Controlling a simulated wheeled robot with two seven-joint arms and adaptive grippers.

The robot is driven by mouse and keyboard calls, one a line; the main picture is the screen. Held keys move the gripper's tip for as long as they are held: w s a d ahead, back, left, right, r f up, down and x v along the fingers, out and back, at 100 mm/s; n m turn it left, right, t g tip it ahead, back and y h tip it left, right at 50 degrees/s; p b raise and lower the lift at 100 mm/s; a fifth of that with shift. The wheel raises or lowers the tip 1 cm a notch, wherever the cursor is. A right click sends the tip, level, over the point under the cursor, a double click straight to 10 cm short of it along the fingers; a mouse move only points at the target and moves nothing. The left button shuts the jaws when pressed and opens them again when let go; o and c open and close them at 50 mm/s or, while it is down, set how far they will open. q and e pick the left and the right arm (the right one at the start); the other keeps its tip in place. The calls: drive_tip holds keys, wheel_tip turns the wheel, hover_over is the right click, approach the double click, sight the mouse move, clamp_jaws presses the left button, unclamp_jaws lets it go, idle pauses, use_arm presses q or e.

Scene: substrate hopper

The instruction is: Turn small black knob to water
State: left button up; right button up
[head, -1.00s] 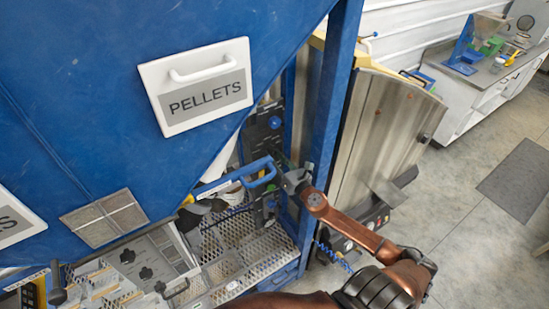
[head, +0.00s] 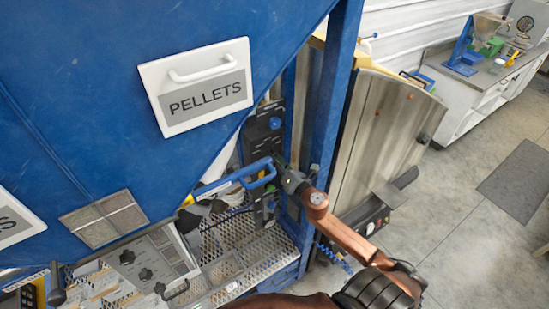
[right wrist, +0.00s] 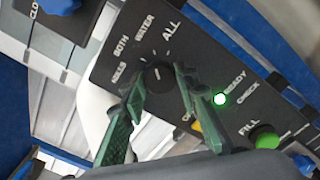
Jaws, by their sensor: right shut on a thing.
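The small black knob (right wrist: 157,78) sits on a black control panel (right wrist: 110,57) in the right wrist view, with the words BOTH, WATER and ALL around it. A pale mark shows on the knob, but I cannot tell exactly which word it points at. My right gripper (right wrist: 152,84) has its green fingers on either side of the knob and is shut on it. In the head view my right gripper (head: 281,170) is at the panel (head: 262,130), and the knob is hidden there. My left gripper is not in view.
A lit green READY light (right wrist: 220,99) and a green FILL button (right wrist: 265,137) are on the same panel. A blue handle (head: 262,177) is just left of my right gripper. A blue post (head: 325,130) stands close on its right.

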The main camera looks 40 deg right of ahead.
drive_tip(key=shift+r, duration=0.1)
drive_tip(key=o, duration=1.1)
drive_tip(key=shift+o, duration=0.2)
drive_tip(key=s+a, duration=0.1)
drive_tip(key=s, duration=1.1)
drive_tip(key=shift+a, duration=0.15)
